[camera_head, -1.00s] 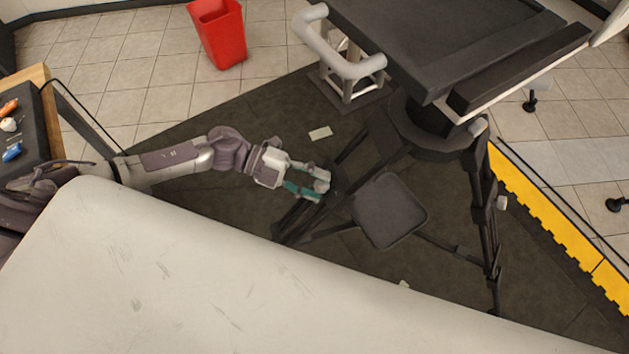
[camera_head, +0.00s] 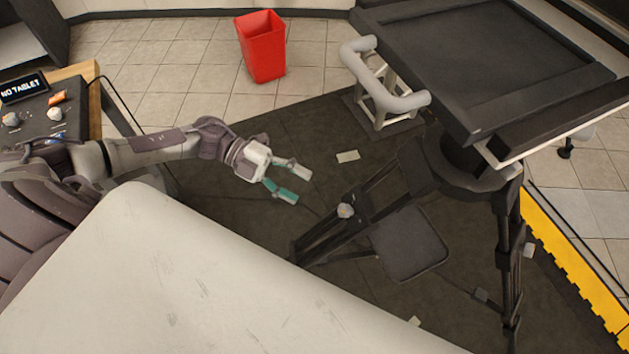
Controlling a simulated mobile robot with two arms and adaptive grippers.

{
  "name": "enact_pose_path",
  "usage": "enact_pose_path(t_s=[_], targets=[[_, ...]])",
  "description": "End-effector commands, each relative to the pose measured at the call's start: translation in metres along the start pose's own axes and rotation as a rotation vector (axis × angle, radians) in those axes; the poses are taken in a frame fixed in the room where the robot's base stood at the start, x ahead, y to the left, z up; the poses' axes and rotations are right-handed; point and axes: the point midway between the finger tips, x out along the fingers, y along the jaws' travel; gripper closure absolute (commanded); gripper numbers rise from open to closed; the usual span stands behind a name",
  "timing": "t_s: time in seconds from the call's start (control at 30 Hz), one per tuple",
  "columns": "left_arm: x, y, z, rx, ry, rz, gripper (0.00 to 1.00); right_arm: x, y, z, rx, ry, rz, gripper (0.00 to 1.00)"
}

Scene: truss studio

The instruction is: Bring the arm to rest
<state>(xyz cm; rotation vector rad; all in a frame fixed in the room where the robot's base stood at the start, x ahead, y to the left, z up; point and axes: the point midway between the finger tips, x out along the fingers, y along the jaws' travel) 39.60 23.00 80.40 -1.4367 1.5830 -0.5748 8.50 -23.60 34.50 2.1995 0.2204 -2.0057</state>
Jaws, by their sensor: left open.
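My left arm reaches in from the left in the head view. My left gripper (camera_head: 291,183) is open and empty, its two fingers apart, one pale and one teal on the inside. It hangs over the dark floor mat, left of the black tripod stand and apart from it. My right gripper is not in view.
A black tripod stand (camera_head: 508,240) with a wide dark top (camera_head: 490,60) stands at the right. A grey tube frame (camera_head: 385,90) is beside it. A red bin (camera_head: 262,47) stands behind. A control panel (camera_head: 40,122) is at the left. A pale surface (camera_head: 180,280) fills the front.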

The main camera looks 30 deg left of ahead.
Motion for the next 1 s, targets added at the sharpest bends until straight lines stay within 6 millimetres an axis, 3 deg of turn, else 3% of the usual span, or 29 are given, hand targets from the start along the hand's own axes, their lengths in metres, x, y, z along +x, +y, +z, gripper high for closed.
enact_pose_path(t_s=[0.2,0.7,0.87,1.0], targets=[[-0.011,0.0,0.0,0.0,0.0,0.0,0.41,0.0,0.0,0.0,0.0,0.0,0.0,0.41],[-0.009,-0.001,0.0,0.0,-0.001,-0.005,0.41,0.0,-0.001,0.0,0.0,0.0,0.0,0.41],[0.022,-0.019,0.004,-0.009,-0.062,-0.117,0.41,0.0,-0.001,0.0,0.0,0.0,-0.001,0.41],[0.064,-0.059,0.013,-0.081,-0.217,-0.343,0.41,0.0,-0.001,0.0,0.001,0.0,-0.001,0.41]])
